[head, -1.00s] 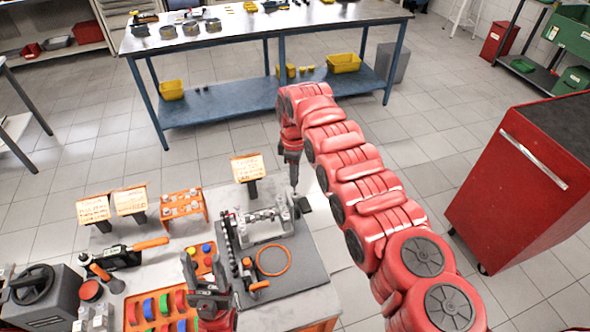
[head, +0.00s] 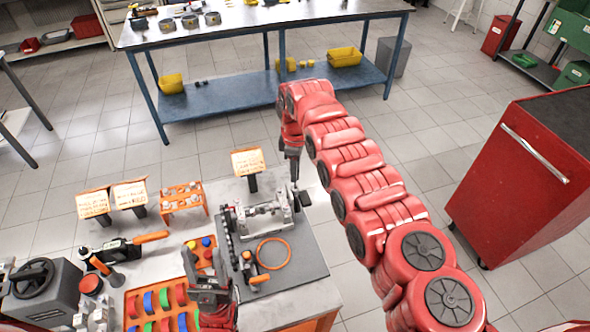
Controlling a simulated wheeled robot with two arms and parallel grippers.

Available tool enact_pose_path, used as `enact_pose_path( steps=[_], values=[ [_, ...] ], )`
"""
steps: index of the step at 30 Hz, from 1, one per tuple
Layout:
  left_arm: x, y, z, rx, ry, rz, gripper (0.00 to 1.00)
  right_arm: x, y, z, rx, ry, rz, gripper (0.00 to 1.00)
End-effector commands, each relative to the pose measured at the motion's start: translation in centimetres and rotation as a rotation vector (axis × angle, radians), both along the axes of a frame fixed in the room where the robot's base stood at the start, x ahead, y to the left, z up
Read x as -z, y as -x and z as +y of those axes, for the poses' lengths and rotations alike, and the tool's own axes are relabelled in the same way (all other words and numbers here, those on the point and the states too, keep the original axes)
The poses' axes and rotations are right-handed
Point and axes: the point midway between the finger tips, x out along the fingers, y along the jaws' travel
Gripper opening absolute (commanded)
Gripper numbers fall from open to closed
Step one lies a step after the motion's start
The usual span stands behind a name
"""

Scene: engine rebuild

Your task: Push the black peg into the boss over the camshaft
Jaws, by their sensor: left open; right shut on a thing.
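The camshaft (head: 264,210) lies in a grey metal holder (head: 272,228) on the dark mat of the workbench. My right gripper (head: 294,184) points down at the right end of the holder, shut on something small. The black peg and the boss cannot be made out clearly; the gripper and the small scale hide them. A small dark piece (head: 304,198) shows beside the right fingertips, and I cannot tell what it is. My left gripper (head: 203,257) is open and empty, low over the bench, left of the holder and near the orange tray.
An orange ring (head: 273,253) and an orange-and-black tool (head: 253,270) lie in front of the holder. A dark chain (head: 228,235) lies at its left. An orange tray (head: 133,305) holds coloured pieces. Sign cards (head: 248,161) stand behind. A red cabinet (head: 520,195) stands at right.

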Motion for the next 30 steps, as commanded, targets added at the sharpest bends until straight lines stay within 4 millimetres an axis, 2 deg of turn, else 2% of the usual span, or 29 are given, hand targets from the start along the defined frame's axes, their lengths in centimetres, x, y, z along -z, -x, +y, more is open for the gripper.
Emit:
enact_pose_path(
  steps=[30],
  values=[
    [1.2, 0.0, 0.0, 0.000, 0.000, 0.000, 0.51, 1.2, 0.0, 0.0, 0.000, 0.000, 0.000, 0.00]
  ],
)
